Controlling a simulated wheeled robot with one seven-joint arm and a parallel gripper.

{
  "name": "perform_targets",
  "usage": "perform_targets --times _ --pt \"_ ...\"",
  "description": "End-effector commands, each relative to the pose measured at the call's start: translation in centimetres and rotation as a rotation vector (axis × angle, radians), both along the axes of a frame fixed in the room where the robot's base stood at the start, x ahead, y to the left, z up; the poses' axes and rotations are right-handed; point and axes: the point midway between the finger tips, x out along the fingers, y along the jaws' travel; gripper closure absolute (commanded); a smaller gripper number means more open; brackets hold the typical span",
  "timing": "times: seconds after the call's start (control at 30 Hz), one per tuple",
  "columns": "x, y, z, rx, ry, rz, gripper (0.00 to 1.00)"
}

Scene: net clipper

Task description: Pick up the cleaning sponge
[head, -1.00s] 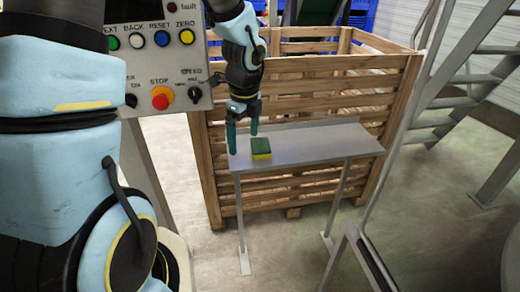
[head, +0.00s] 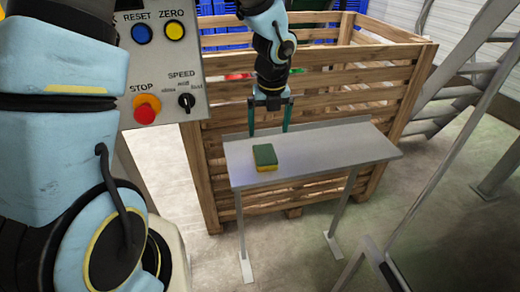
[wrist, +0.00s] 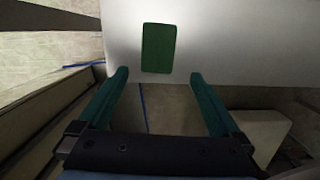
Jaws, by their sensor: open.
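The cleaning sponge (head: 265,157), green on top and yellow below, lies flat on a narrow grey metal table (head: 330,150), near its left end. In the wrist view the sponge (wrist: 159,48) shows as a green rectangle beyond the fingertips, between their lines. My gripper (head: 269,130) points down at the far side of the table, behind the sponge in the head view. Its two teal fingers are apart with nothing between them. In the wrist view the open gripper (wrist: 157,76) is short of the sponge and does not touch it.
A slatted wooden crate (head: 400,75) stands right behind the table. A control panel (head: 163,70) with buttons is at the left. Metal stairs and a railing (head: 462,110) are at the right. The table's right part is bare.

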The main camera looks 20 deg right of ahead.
Motion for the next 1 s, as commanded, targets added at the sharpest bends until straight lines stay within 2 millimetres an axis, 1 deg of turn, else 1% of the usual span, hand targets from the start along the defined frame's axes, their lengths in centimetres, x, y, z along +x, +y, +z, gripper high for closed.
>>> perform_targets --times 0.07,0.33,0.57,0.83,1.0 --pt "0.0 0.0 -0.6 0.002 0.002 -0.002 0.00" --pt "0.6 -0.1 -4.5 0.003 0.002 -0.002 0.00" --pt "1.0 -0.1 -6.0 0.002 0.001 0.000 0.00" --pt "1.7 0.0 -9.5 0.003 0.002 -0.002 0.00" --pt "1.9 0.0 -10.5 0.000 0.000 0.000 0.00"
